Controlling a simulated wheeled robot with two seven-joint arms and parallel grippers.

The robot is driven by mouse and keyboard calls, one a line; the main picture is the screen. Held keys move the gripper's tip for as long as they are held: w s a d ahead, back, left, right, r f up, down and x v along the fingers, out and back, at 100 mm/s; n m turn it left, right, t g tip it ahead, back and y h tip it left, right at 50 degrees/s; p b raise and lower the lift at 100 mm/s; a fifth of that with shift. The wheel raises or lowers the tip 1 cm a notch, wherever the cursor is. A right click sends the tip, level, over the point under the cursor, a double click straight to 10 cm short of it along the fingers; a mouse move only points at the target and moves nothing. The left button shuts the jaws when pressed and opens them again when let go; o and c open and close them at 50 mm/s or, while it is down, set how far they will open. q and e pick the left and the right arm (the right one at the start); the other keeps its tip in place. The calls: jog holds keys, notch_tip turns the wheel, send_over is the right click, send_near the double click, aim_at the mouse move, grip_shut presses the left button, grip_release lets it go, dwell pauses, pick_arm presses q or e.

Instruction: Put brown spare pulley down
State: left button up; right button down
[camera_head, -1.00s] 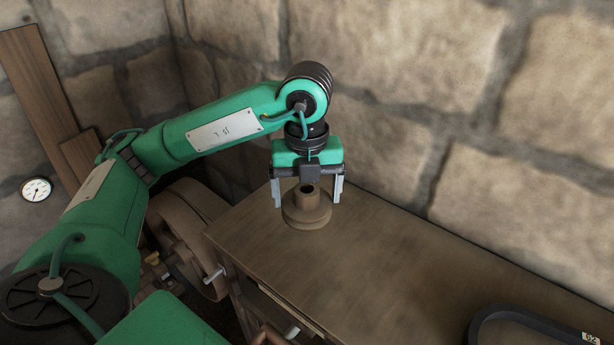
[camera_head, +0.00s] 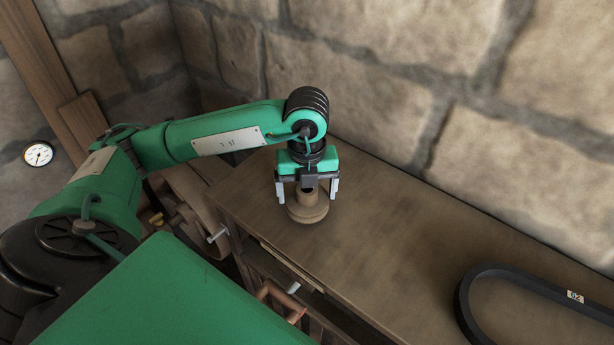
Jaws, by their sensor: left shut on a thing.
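The brown spare pulley (camera_head: 308,212) is at the far left end of the wooden workbench. It has a wide round base and a narrower hub on top, and it stands upright. My left gripper (camera_head: 308,192) points straight down over it and is shut on it, with one grey finger on each side. The pulley is at or very near the bench top; I cannot tell whether its underside touches. My right gripper is out of view.
A black belt loop (camera_head: 466,303) with a "62" label lies on the bench (camera_head: 390,240) at right. The bench between is clear. A stone wall (camera_head: 390,60) runs behind. A round gauge (camera_head: 39,154) is at left, and metal handles (camera_head: 282,298) stick out at the bench front.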

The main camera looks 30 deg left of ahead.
pick_arm(q)
jog(key=shift+f, duration=0.4)
jog(key=shift+f, duration=0.15)
jog(key=o, duration=1.7)
jog(key=shift+o, duration=0.2)
jog(key=shift+s, duration=0.1)
